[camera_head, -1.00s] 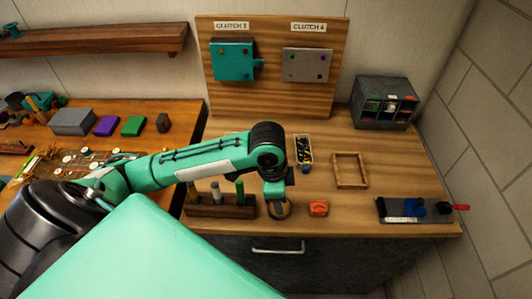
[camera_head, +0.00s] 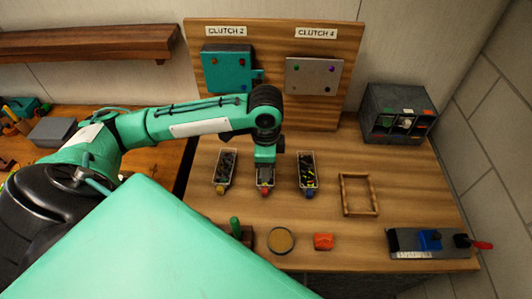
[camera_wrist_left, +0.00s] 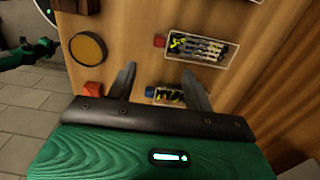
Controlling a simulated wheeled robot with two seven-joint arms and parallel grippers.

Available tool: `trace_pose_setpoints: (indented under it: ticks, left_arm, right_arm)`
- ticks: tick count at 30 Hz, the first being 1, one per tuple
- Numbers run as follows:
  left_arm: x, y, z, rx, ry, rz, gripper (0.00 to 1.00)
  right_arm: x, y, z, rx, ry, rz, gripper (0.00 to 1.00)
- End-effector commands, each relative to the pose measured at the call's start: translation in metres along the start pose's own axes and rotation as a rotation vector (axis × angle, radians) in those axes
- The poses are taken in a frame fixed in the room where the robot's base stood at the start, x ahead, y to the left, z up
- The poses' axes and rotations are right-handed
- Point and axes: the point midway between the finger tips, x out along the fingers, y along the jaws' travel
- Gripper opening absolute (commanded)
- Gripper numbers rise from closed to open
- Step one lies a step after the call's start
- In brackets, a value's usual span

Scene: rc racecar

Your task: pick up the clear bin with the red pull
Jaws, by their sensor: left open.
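Three clear bins stand in a row on the wooden bench in the head view. The clear bin with the red pull (camera_head: 266,188) is the middle one, with dark contents. My left gripper (camera_head: 265,156) hangs over this bin and hides its far part. In the left wrist view its two fingers (camera_wrist_left: 160,72) are spread apart, with nothing held between them.
The yellow-pull bin (camera_head: 224,168) is left of the red-pull one and the blue-pull bin (camera_head: 308,172) is right of it, both close. A round disc (camera_head: 281,241) and a red block (camera_head: 323,241) lie nearer. A wooden frame (camera_head: 345,195) lies to the right.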

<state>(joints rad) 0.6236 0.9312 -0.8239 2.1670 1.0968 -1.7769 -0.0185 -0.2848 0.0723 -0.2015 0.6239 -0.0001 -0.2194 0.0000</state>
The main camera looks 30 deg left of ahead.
Motion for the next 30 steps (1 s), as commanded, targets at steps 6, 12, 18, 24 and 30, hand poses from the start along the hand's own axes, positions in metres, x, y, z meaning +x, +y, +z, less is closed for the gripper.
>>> trace_pose_setpoints:
  ticks: [6, 12, 18, 24, 30]
  left_arm:
    - [0.043, 0.001, 0.001, 0.000, -0.004, 0.004, 0.52]
    - [0.065, 0.001, 0.001, 0.002, -0.002, 0.002, 0.52]
    - [0.081, -0.002, 0.002, 0.000, -0.002, 0.003, 0.52]
    - [0.111, -0.004, 0.003, 0.000, -0.003, 0.002, 0.52]
    - [0.119, -0.004, 0.003, 0.003, -0.001, 0.000, 0.52]
  right_arm:
    - [-0.011, 0.007, 0.030, -0.005, -0.037, 0.007, 0.00]
    - [-0.014, 0.011, 0.030, -0.005, -0.039, 0.011, 0.00]
    - [-0.025, 0.008, 0.009, -0.002, -0.013, 0.008, 0.00]
    - [-0.034, -0.001, 0.006, 0.003, -0.011, -0.001, 0.00]
    - [-0.035, -0.002, 0.012, 0.002, -0.018, -0.003, 0.00]
